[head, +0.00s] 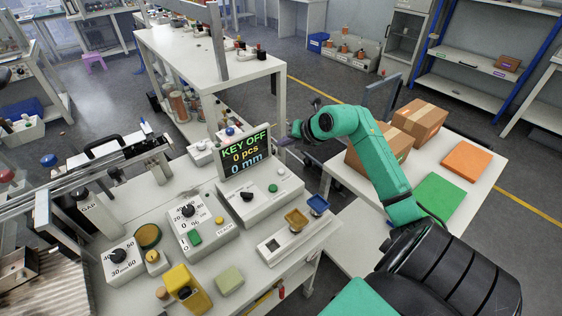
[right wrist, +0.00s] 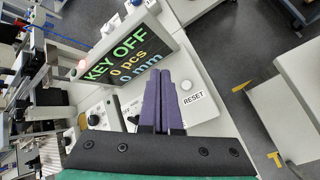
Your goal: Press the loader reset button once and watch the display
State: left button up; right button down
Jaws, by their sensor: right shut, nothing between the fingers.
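The display (head: 245,153) stands on a white console (head: 262,204) and reads "KEY OFF", "0 pcs", "0 mm". It also fills the upper left of the right wrist view (right wrist: 118,62). My right gripper (head: 284,142) is just right of the display, above the console. Its purple fingers (right wrist: 163,74) are shut and empty, with the button to their right in the right wrist view. My left gripper is not in view.
The console has a black knob (head: 247,194) and a green button (head: 272,188). Left of it stands a control box with a dial (head: 188,211). Cardboard boxes (head: 419,120) lie on the right table.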

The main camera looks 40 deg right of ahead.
jog(key=b, duration=0.3)
send_over(281, 171)
jog(key=s, duration=0.1)
notch_tip(281, 171, down, 5)
jog(key=shift+r, duration=0.1)
notch_tip(281, 171, down, 4)
jog(key=b, duration=0.3)
jog(key=shift+r, duration=0.25)
jog(key=shift+f+b, duration=0.4)
jog(key=shift+f, duration=0.1)
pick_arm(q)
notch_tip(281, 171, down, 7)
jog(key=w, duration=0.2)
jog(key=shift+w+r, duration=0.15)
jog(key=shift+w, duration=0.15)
pick_arm(e)
jog(key=shift+r, duration=0.1)
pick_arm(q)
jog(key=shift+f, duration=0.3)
pick_arm(e)
jog(key=shift+f, duration=0.4)
